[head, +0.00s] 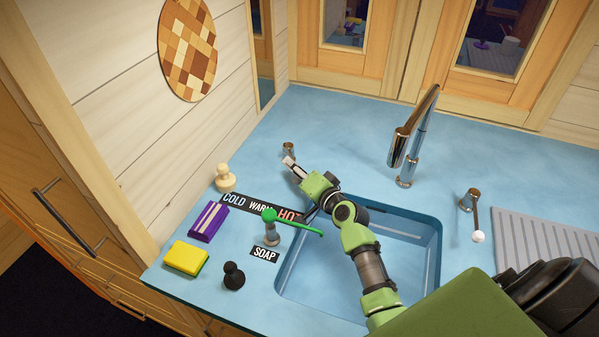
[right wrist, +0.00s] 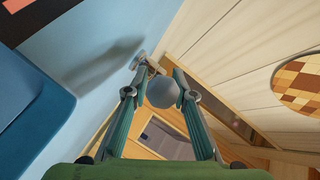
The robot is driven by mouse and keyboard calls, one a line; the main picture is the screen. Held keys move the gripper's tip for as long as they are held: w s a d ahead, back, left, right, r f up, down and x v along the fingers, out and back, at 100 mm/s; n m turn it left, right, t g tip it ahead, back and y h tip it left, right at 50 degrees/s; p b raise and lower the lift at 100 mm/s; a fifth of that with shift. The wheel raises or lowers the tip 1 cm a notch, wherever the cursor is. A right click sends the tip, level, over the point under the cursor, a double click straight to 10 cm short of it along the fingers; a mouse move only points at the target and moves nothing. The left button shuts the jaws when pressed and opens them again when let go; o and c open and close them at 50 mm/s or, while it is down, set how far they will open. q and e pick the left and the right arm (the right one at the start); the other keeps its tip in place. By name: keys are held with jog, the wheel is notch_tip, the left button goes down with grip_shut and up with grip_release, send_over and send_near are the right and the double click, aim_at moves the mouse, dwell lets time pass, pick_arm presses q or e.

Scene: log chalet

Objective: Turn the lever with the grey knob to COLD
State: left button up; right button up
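The lever's metal base (head: 288,148) stands on the blue counter behind the sink's left end. Its grey knob (right wrist: 162,92) shows in the right wrist view between the two fingers of my right gripper (right wrist: 158,84). The fingers stand apart, one on each side of the knob, with a narrow gap visible; firm contact is not seen. In the head view my right gripper (head: 290,164) reaches to the lever and covers most of it. My left gripper is out of view.
A second lever with a white knob (head: 478,237) stands right of the tall tap (head: 407,165). A green-topped soap dispenser (head: 271,234) stands by the sink (head: 430,240). A yellow sponge (head: 185,257), purple box (head: 207,221), black stopper (head: 233,276) and cream stopper (head: 225,178) stand left.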

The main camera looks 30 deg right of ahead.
jog(key=v, duration=1.2)
